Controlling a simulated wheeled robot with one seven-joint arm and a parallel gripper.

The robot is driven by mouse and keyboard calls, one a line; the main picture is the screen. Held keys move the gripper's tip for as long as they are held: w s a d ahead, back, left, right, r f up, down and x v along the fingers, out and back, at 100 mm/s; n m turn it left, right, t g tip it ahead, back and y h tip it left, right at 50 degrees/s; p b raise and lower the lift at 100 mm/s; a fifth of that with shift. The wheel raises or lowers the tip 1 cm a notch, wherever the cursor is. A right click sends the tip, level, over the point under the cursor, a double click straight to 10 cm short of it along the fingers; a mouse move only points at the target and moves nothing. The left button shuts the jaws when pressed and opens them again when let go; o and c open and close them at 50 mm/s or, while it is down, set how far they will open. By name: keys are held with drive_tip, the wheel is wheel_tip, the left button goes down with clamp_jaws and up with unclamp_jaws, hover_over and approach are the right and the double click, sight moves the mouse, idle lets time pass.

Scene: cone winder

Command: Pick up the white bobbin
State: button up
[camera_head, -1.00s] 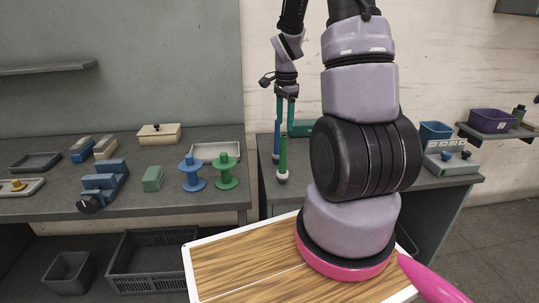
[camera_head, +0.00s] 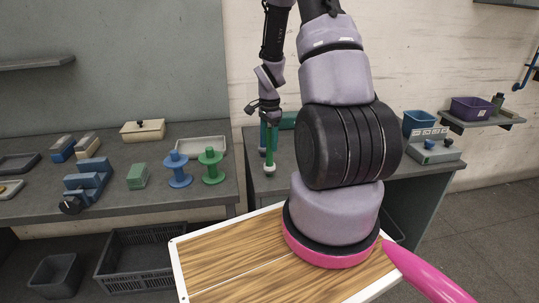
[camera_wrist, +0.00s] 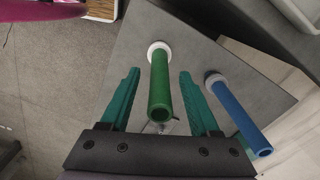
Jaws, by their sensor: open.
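I see no wholly white bobbin. A green tube (camera_head: 269,152) stands upright on the right table, with a white round piece (camera_head: 269,170) at its foot. In the wrist view the green tube (camera_wrist: 160,90) runs between my fingers, and the white piece (camera_wrist: 159,50) lies around its base. My gripper (camera_wrist: 159,73) is open, one teal finger on each side of the tube with gaps. In the head view my gripper (camera_head: 269,125) is at the tube's upper part. A blue tube (camera_wrist: 240,115) with a white base (camera_wrist: 216,81) stands right of my fingers in the wrist view.
The left table carries a blue spool (camera_head: 179,171), a green spool (camera_head: 211,167) and a pale tray (camera_head: 202,145). The right table has a blue bin (camera_head: 418,121) and a grey box (camera_head: 436,151). A wooden board (camera_head: 225,272) with white edges lies in front.

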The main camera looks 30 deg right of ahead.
clamp_jaws()
drive_tip(key=shift+r, duration=0.1)
wheel_tip(320, 180, up, 16)
idle(1.0)
